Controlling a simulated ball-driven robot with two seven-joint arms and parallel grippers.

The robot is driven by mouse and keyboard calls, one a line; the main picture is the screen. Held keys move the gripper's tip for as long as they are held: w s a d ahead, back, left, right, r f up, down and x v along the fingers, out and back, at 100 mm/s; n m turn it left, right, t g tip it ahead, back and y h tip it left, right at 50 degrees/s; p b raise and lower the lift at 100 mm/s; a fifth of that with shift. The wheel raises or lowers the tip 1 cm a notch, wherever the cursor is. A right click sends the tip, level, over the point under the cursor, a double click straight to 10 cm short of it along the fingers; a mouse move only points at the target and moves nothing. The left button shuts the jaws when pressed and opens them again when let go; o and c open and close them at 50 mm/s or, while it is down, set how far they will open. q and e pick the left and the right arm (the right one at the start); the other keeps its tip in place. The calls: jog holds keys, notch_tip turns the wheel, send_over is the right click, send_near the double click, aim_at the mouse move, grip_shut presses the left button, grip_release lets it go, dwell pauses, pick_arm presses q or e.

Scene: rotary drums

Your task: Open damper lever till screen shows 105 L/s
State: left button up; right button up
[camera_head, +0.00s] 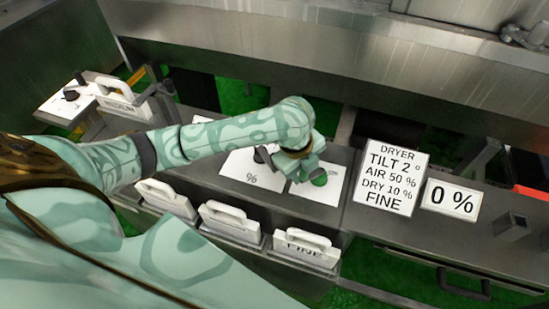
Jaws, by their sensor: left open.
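My left arm reaches across from the left. Its left gripper (304,168) is over the console, beside a green round knob (319,178) on a white plate; whether it touches the knob I cannot tell. A dark knob on a white "%" plate (250,176) is partly hidden behind the hand. The screen (451,200) on the console reads "0 %"; no reading in L/s shows. I cannot make out a damper lever for certain. The right gripper is not in view.
A sign (390,178) reads "DRYER TILT 2° AIR 50 % DRY 10 % FINE". Several white handled bins line the console's front, one marked "FINE" (306,246). A square metal post (512,227) stands right of the screen. A long steel trough (300,50) runs behind.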

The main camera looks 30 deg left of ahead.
pick_arm(q)
jog(key=w+a+r+m+g+y, duration=0.1)
jog(key=w+a+r, duration=0.15)
jog(key=a, duration=0.35)
jog(key=w+a+r+g, duration=0.1)
jog(key=w+a+r, duration=0.1)
jog(key=a+r, duration=0.25)
jog(key=b, duration=0.6)
send_near(267, 155)
jog(key=shift+g, duration=0.3)
jog(key=d+f, duration=0.1)
jog(key=f, duration=0.1)
jog(key=s+d+f, duration=0.1)
jog(key=d+f, duration=0.1)
jog(key=s+d+f, duration=0.1)
jog(key=f, duration=0.1)
jog(key=shift+d+f, duration=0.25)
jog(key=shift+d, duration=0.1)
